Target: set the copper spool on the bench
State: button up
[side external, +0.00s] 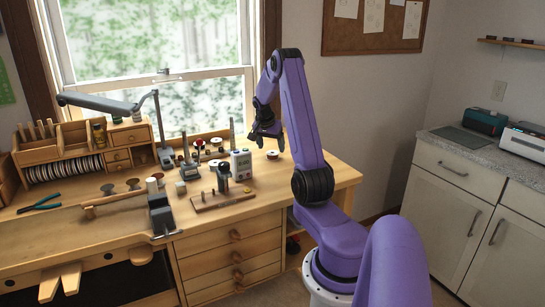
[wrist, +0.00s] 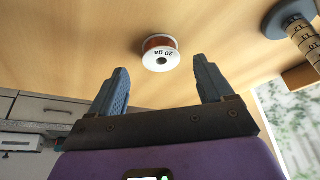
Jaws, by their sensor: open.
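The copper spool (wrist: 161,54) has white flanges, copper-colored winding and a "20 ga" label. In the wrist view it lies between and a little beyond my two blue-grey fingertips, with a gap on each side. In the side view the spool (side external: 272,155) appears to rest on the wooden bench (side external: 318,180) near its right end. My gripper (side external: 266,138) is open and empty, pointing down just above the spool. No finger touches it in the wrist view.
A grey-white device (side external: 241,164) and a wooden stand with posts (side external: 222,197) are left of the spool. Several other spools and small tools crowd the bench by the window. The bench's right end is clear.

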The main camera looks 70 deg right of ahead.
aim_at(273, 155)
jog(key=shift+x, duration=1.75)
jog(key=shift+w, duration=0.1)
jog(key=c, duration=1.2)
jog(key=shift+r, duration=0.1)
